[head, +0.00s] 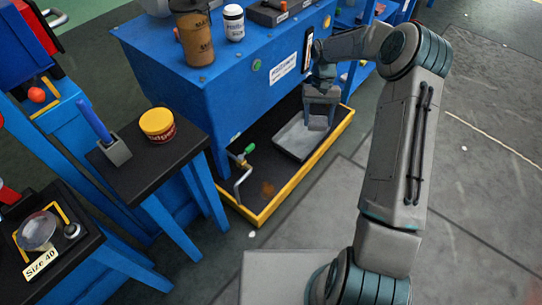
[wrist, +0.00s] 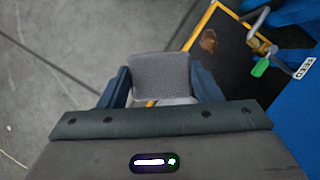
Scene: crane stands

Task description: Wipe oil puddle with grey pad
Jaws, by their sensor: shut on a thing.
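My gripper (head: 320,98) is shut on the grey pad (head: 318,123), which hangs below the fingers above the right part of a black tray with a yellow rim (head: 261,221). In the wrist view the pad (wrist: 160,72) sits between the two blue-grey fingers of my gripper (wrist: 160,84). The oil puddle (head: 267,187) is a brown patch on the tray's black floor near its front left corner. It also shows in the wrist view (wrist: 208,41), right of and beyond the pad. The pad is apart from the puddle.
A tap with a green handle (head: 246,157) stands beside the puddle. The blue cabinet (head: 190,85) rises behind. A side table (head: 160,165) holds a yellow-lidded tub (head: 158,126).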

